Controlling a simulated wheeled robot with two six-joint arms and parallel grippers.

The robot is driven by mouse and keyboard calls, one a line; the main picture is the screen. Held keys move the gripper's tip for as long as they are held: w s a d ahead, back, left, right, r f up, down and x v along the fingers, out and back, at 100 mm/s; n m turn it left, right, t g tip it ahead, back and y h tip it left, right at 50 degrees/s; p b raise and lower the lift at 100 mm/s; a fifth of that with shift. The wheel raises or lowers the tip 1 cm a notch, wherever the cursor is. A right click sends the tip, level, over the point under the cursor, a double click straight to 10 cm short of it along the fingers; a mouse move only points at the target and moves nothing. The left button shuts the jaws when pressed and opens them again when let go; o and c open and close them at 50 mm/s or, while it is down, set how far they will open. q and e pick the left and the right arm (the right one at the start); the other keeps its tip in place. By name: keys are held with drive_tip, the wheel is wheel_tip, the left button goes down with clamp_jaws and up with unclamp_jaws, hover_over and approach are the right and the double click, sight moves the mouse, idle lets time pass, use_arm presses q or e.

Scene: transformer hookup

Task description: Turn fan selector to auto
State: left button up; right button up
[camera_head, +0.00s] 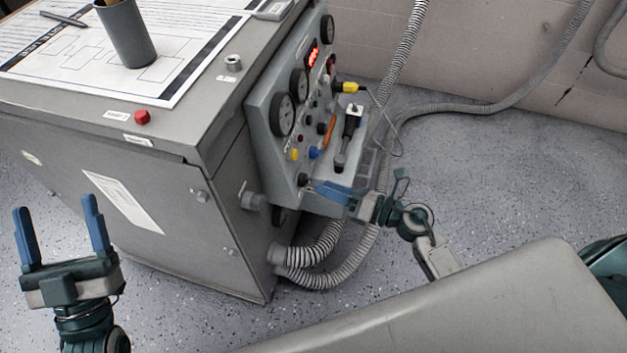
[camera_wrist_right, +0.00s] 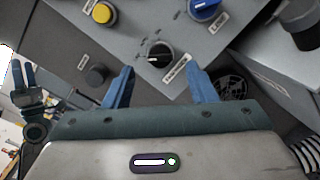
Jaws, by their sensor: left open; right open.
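The likely fan selector is a black round knob with a white pointer line (camera_wrist_right: 159,54) on the grey control panel. Its label is too small to read. In the head view a black knob (camera_head: 303,180) low on the panel seems to be the same one. My right gripper (camera_wrist_right: 163,80) is open, with its blue fingers on either side below the knob in the wrist view; the knob appears ahead of the gap, and contact cannot be told. In the head view my right gripper (camera_head: 317,187) is beside the panel's lower edge. My left gripper (camera_head: 57,208) is open and empty, left of the cabinet.
A yellow knob (camera_wrist_right: 103,12) and a blue knob (camera_wrist_right: 205,9) flank the black knob. A shelf with a black-handled lever (camera_head: 349,130) juts from the panel. A cup (camera_head: 127,35) stands on the cabinet top. Ribbed hoses (camera_head: 318,258) run below.

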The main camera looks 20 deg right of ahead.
sight(305, 180)
drive_tip(key=x, duration=0.4)
drive_tip(key=shift+w+a, duration=0.2)
drive_tip(key=shift+a, duration=0.05)
drive_tip(key=c, duration=1)
